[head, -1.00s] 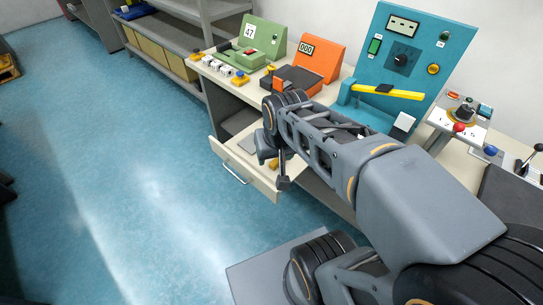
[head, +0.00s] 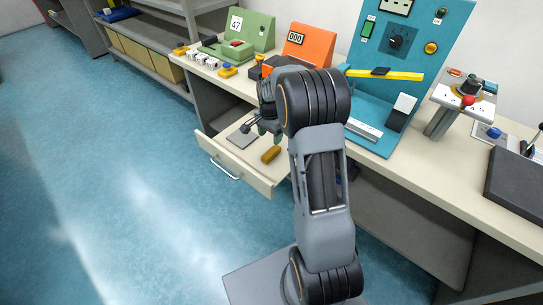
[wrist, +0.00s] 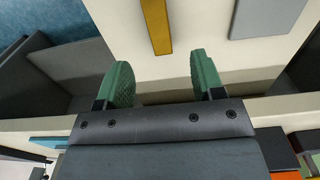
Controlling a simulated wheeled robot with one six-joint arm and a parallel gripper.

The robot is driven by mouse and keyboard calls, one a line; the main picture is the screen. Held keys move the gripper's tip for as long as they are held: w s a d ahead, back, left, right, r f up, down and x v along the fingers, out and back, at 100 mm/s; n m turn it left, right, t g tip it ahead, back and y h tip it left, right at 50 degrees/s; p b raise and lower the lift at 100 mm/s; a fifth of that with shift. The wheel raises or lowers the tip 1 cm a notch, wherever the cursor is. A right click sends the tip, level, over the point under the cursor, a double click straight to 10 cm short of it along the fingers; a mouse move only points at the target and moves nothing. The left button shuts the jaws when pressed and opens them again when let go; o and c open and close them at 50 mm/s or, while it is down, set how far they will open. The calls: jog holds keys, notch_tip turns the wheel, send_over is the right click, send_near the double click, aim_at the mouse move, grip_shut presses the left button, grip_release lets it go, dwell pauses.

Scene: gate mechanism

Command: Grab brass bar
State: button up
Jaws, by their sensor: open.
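The brass bar (head: 271,154) lies in the open cream drawer (head: 262,184) under the bench, near the drawer's right side. In the wrist view the brass bar (wrist: 157,28) lies beyond the fingertips, roughly in line with the gap between them; its far end is cut off by the top edge. My gripper (head: 262,129) is over the drawer, behind and to the left of the bar in the head view. In the wrist view my gripper (wrist: 162,70) has its two green fingers wide apart with nothing between them.
A flat grey plate (head: 242,136) lies in the drawer beside the bar. The bench top (head: 440,160) carries a green device (head: 238,45), an orange device (head: 299,42) and a teal panel (head: 385,110) with a yellow lever (head: 400,74). Open blue floor lies left of the drawer.

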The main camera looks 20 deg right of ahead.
aim_at(270, 153)
notch_tip(270, 153, down, 10)
jog(key=shift+s+r+b, duration=0.15)
jog(key=shift+b, duration=0.15)
dwell(0.3)
grip_shut()
dwell(0.5)
